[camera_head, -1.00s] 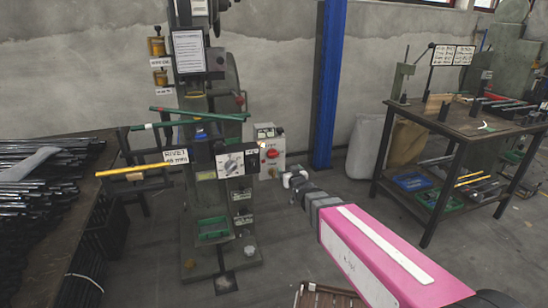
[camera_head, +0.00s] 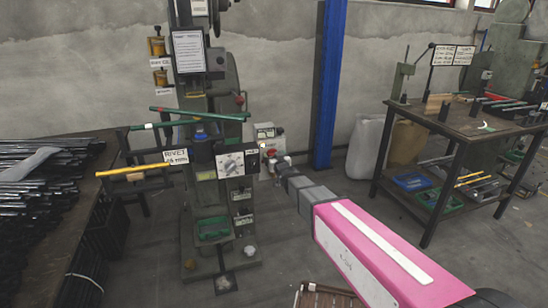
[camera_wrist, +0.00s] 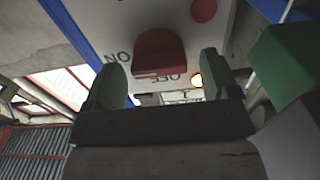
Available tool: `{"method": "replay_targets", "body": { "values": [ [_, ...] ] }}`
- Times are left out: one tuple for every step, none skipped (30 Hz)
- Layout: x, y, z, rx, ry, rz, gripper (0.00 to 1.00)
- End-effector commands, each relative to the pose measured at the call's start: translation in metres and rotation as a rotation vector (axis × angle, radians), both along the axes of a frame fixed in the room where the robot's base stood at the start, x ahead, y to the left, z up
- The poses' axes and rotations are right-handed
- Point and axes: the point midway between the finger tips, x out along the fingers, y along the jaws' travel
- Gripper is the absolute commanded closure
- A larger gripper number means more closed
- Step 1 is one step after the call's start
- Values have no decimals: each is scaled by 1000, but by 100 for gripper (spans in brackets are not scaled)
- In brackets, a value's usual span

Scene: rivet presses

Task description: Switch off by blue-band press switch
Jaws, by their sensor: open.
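The switch box (camera_head: 266,134) is a pale box at the right side of the green press (camera_head: 205,190). My gripper (camera_wrist: 163,62) is open, with one green finger on each side of the red knob. I cannot tell whether they touch it. In the head view my gripper (camera_head: 274,161) is in front of the box and hides part of it.
A grey control plate (camera_head: 231,163) with a dial sits just left of the box. Green and yellow bars (camera_head: 145,171) stick out left of the press. A blue post (camera_head: 328,85) stands to the right.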

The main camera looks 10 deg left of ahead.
Motion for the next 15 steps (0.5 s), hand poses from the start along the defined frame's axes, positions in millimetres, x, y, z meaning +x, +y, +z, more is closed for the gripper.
{"method": "replay_targets", "body": {
  "values": [
    [4,3,0,0,0,0,19],
    [5,3,0,0,0,0,19],
    [6,4,0,0,0,0,19],
    [6,4,0,-1,1,0,19],
    [6,4,0,-1,1,0,19],
    [6,4,0,-1,1,0,19],
    [6,3,0,-1,1,0,19],
    [6,3,0,-1,1,0,19],
    [6,3,0,-1,1,0,19],
    [6,3,0,-1,1,0,19],
    [6,3,0,-1,1,0,29],
    [6,3,0,-1,1,0,42],
    [5,3,0,-1,1,0,52],
    [5,3,0,-1,1,0,61],
    [5,3,0,-1,1,0,69]
  ]
}}
